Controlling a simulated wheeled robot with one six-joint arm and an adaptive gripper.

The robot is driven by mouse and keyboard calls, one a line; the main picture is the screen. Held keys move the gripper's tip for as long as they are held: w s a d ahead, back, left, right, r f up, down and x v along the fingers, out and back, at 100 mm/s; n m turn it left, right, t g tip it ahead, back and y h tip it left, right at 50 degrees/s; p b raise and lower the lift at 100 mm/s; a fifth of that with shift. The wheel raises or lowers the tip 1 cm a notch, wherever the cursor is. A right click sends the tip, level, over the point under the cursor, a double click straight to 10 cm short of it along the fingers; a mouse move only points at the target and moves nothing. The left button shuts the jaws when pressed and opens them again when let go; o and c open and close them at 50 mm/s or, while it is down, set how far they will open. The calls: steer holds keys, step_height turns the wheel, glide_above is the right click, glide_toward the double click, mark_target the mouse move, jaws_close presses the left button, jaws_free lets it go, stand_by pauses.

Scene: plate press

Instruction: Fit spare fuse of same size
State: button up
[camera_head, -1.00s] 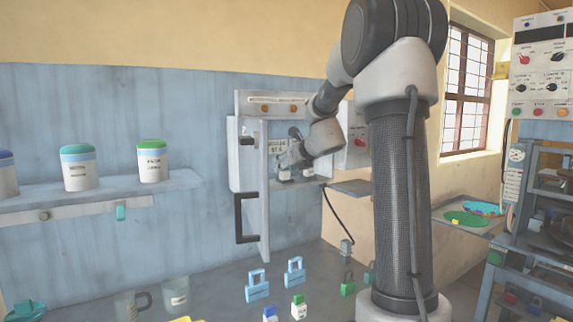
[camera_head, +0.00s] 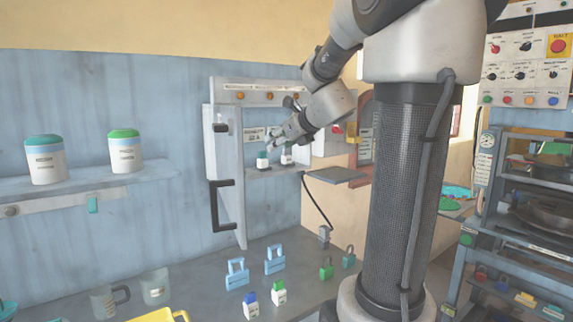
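The fuse cabinet (camera_head: 226,165) on the blue wall has its door open. Two small white fuses stand on its inner ledge: a left fuse with a dark green cap (camera_head: 263,161) and a right fuse (camera_head: 287,155), partly covered by my arm. My gripper (camera_head: 274,139) is at the cabinet opening, just above and between these fuses. Its fingers are too small to tell open from shut, and contact cannot be told. On the bench stand a white fuse with a blue cap (camera_head: 251,307) and a white fuse with a green cap (camera_head: 279,294).
Two blue padlocks (camera_head: 237,275) and two green padlocks (camera_head: 326,268) stand on the bench (camera_head: 205,266). Clear mugs (camera_head: 155,287) and a yellow tray (camera_head: 160,315) are at front left. Canisters (camera_head: 45,160) stand on a shelf. A press rack (camera_head: 530,200) is at right.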

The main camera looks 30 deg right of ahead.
steer(key=s+a+f+n+g+y, duration=0.2)
steer(key=s+a+f+n+g, duration=0.3)
steer(key=s+a+n, duration=0.75)
steer(key=s+d+f+n+g+h, duration=0.1)
steer(key=s+f+n, duration=0.3)
steer(key=s+n, duration=0.4)
steer(key=s+d+f+n+g+h, duration=0.1)
steer(key=s+f+n, duration=0.3)
steer(key=s+n, duration=0.4)
steer(key=d+n+g, duration=0.1)
steer(key=n, duration=0.4)
steer(key=shift+s+f+n+h, duration=0.15)
steer(key=shift+s+n+h, duration=0.15)
steer(key=shift+n, duration=0.05)
steer(key=shift+d, duration=0.1)
